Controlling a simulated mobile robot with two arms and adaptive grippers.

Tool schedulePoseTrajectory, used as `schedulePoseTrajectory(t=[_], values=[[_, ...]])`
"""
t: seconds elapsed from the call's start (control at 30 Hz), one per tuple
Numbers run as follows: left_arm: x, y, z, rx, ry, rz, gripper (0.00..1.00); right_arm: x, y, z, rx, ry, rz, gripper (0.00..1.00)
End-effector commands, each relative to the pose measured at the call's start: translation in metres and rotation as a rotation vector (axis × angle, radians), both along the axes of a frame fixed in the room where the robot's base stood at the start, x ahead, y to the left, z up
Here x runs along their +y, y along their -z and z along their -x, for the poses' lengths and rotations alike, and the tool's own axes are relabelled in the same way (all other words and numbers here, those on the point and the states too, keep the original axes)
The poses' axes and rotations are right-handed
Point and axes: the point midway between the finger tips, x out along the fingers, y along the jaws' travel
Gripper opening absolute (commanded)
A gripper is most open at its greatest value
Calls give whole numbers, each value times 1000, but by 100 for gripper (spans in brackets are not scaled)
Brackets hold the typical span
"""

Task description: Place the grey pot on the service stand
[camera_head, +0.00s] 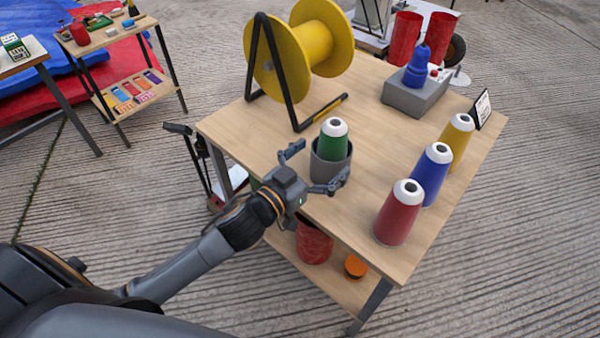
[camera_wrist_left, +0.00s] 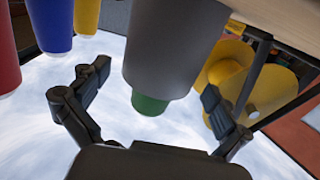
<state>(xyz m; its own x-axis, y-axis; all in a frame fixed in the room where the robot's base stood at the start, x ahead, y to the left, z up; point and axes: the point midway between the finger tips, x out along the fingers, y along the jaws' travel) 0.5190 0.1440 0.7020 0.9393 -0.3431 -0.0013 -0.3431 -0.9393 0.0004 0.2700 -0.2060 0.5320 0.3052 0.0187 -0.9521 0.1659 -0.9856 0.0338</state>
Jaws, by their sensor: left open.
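The grey pot (camera_head: 332,172) stands upright on the wooden table (camera_head: 245,130), near its front edge. A green cone with a white top (camera_head: 334,140) sits inside it. My left gripper (camera_head: 314,167) is open at the near side of the pot, one finger to its left and one at its front right. In the left wrist view, which looks turned over, the pot (camera_wrist_left: 170,50) hangs between the spread fingers (camera_wrist_left: 150,95); contact cannot be told. Which thing is the service stand is not clear; a small two-level wooden stand (camera_head: 108,40) is at the upper left. My right gripper is not in view.
A yellow reel (camera_head: 290,50) on a black frame stands behind the pot. Red (camera_head: 398,215), blue (camera_head: 430,175) and yellow (camera_head: 458,135) cones line the right side. A grey box with a blue top (camera_head: 415,95) is at the back. The table middle is clear.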

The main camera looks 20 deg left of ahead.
Motion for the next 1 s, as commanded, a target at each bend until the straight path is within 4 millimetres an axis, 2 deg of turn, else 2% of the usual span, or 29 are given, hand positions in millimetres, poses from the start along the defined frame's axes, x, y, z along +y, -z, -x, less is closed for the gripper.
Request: schedulePoseTrajectory(t=[0.4, 0.6, 0.87, 1.0], values=[[23, 1, 65, 5, 0, 1, 100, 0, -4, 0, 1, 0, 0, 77], [32, 0, 88, 2, -1, 0, 100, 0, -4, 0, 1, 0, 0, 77], [39, 1, 100, 10, -14, -3, 100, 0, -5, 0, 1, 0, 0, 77], [54, 19, 97, 101, -114, -34, 100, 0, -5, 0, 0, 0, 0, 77]])
